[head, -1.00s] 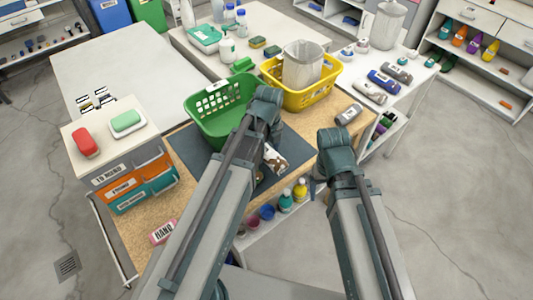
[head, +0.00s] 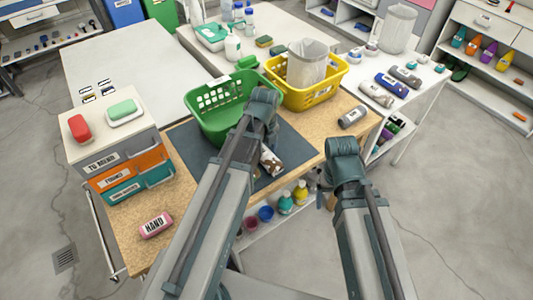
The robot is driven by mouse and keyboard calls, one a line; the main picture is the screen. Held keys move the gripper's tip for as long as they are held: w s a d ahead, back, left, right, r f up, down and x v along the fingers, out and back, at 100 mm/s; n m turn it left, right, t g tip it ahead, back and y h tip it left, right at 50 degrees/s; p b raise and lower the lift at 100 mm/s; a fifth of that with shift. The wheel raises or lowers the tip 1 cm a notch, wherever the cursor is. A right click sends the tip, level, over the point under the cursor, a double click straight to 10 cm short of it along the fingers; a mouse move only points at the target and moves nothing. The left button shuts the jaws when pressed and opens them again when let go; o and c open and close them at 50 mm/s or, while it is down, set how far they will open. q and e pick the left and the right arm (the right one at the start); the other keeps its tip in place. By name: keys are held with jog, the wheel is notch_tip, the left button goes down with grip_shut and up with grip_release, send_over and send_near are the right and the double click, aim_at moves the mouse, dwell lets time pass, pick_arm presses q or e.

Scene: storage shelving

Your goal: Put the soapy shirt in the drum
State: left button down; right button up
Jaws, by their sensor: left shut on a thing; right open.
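My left gripper (head: 268,138) is mostly hidden behind its own wrist, over the dark mat (head: 298,147). It is shut on a brown-and-white bundle (head: 271,162), whose lower end shows below the wrist. I cannot tell whether this is the soapy shirt, or whether the bundle touches the mat. My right gripper (head: 322,186) is open and partly hidden by its wrist, by the front edge of the table. I cannot make out a drum in this view.
A green basket (head: 208,103) and a yellow basket (head: 333,88) stand behind the mat. Left are labelled drawers (head: 120,155) with soap bars on top and a pink roll (head: 156,225). A grey roll (head: 352,117) lies right. Bottles (head: 285,202) stand on a shelf below the front edge.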

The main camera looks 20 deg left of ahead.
aim_at(265, 150)
pick_arm(q)
jog(key=shift+f, duration=0.25)
grip_release()
jog(key=shift+r, duration=0.1)
jog(key=shift+r, duration=0.1)
notch_tip(265, 150, up, 12)
jog(key=p, duration=1.2)
